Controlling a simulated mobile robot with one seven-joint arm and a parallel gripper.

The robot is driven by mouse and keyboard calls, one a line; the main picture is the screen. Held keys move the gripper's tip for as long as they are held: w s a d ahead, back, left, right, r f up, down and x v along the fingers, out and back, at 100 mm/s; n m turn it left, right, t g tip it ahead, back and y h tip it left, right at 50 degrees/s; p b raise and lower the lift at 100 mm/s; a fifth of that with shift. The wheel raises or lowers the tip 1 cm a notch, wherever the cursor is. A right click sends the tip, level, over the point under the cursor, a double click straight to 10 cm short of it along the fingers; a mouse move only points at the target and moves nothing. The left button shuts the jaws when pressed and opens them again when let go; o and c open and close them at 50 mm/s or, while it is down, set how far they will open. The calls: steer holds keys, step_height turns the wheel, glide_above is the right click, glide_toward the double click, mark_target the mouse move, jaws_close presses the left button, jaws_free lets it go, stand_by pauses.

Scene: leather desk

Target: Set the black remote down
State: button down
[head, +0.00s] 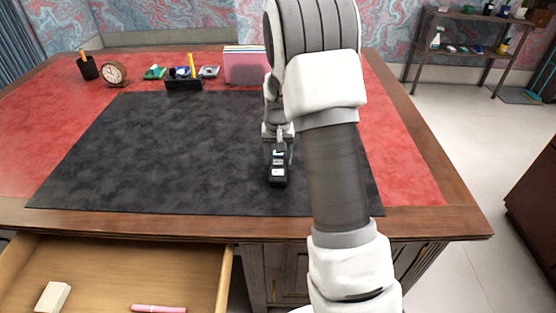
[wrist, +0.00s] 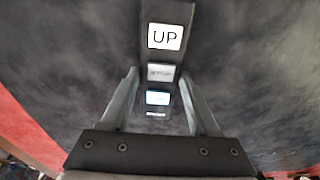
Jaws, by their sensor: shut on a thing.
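The black remote (head: 278,175) is at the front right of the black desk mat (head: 160,150). It has a few light buttons, and in the wrist view the remote (wrist: 165,52) shows a white button marked "UP". My gripper (head: 278,152) is shut on the remote, with one finger on each side of it. The fingers (wrist: 160,95) also show in the wrist view. The remote is over the mat; I cannot tell whether it touches it. My arm hides part of the mat's right side.
An open drawer (head: 110,265) below the front edge holds a pale block (head: 53,297) and a pink stick-like item (head: 158,308). Along the back stand a pen cup (head: 88,68), a clock (head: 115,73), a black holder (head: 184,84) and a pink file box (head: 245,66). The mat's left and middle are clear.

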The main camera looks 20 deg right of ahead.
steer(key=shift+f, duration=0.3)
steer(key=shift+f, duration=0.15)
steer(key=shift+c, duration=0.6)
jaws_free()
step_height(320, 180, up, 12)
steer(key=s+p, duration=0.2)
steer(key=s+a+r+n+t, duration=0.2)
steer(key=s+a+r, duration=0.5)
steer(key=s+r, duration=0.6)
steer(key=s+a+n+t, duration=0.2)
steer(key=s+a, duration=0.2)
steer(key=s, duration=1)
steer(key=shift+s+r+n+y, duration=0.2)
steer(key=shift+n+y, duration=0.1)
steer(key=shift+y, duration=0.1)
